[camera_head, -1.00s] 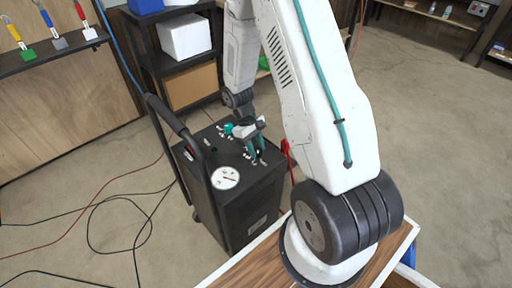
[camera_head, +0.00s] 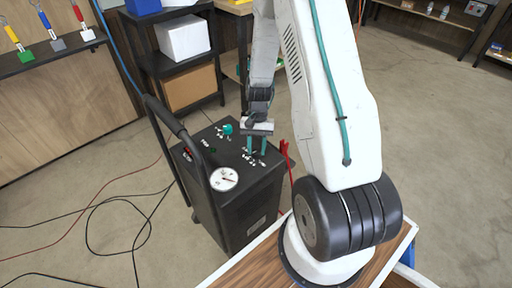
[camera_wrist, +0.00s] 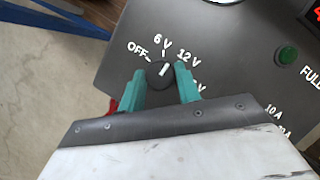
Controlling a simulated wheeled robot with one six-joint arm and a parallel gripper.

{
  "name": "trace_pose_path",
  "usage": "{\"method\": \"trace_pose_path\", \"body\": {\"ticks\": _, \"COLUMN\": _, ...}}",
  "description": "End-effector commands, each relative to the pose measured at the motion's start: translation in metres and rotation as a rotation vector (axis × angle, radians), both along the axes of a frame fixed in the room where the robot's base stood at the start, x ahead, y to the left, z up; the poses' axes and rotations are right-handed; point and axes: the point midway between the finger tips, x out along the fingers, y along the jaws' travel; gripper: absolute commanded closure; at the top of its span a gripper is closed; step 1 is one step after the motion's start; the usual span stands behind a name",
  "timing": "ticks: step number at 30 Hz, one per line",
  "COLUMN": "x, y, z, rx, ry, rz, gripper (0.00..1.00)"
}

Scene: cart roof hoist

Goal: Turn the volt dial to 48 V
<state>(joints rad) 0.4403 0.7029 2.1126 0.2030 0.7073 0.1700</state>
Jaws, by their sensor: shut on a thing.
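The volt dial (camera_wrist: 158,74) is a small dark round knob on the charger's dark top panel. In the wrist view OFF, 6 V and 12 V are legible around it; another V label is partly covered by the right finger. A white mark on the knob shows near the 6 V side, but its exact setting is hard to tell. My gripper (camera_wrist: 164,84) has teal fingers on either side of the knob and is shut on it. In the head view my gripper (camera_head: 256,147) stands over the right part of the charger top (camera_head: 205,160), hiding the dial.
The charger is a black cart with a tall handle (camera_head: 165,115), a white gauge (camera_head: 224,179) and a teal knob (camera_head: 228,129). A green lamp (camera_wrist: 287,55) sits right of the dial. A red clamp (camera_head: 284,149) hangs at the cart's side. Cables lie on the floor at left.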

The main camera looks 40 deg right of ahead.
Motion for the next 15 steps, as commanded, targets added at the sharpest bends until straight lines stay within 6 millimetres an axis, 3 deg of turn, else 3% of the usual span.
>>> {"method": "trace_pose_path", "body": {"ticks": 15, "x": -0.0038, "y": -0.0007, "z": 0.0001, "rx": 0.002, "ry": 0.002, "rz": -0.492, "gripper": 0.90}}
